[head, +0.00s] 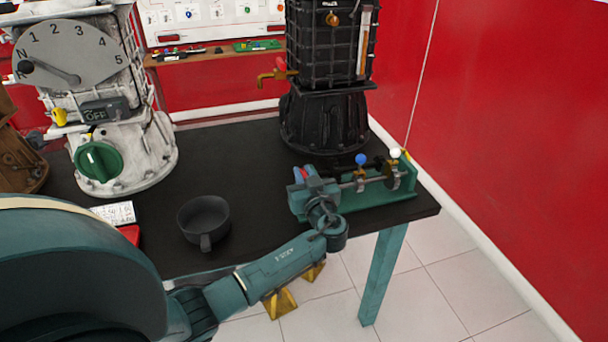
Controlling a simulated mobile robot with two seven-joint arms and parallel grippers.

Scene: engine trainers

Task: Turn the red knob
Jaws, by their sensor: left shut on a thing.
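A green valve fixture (405,186) sits at the right front edge of the black table. Its row of knobs has a blue knob (361,159) and a white knob (396,153). The red knob (303,173) is at the left end, and only a small bit of red shows. My left arm reaches in from the lower left, and my left gripper (310,180) is at the red knob, shut on it. The fingers and wrist hide most of the knob, so its turn angle cannot be seen. My right gripper is not in view.
A dark pan (204,220) stands on the black table (240,165) left of the fixture. A white engine trainer (150,150) with a gear dial and green knob is at left. A black trainer (325,120) stands behind the fixture. A red wall (500,130) is at right.

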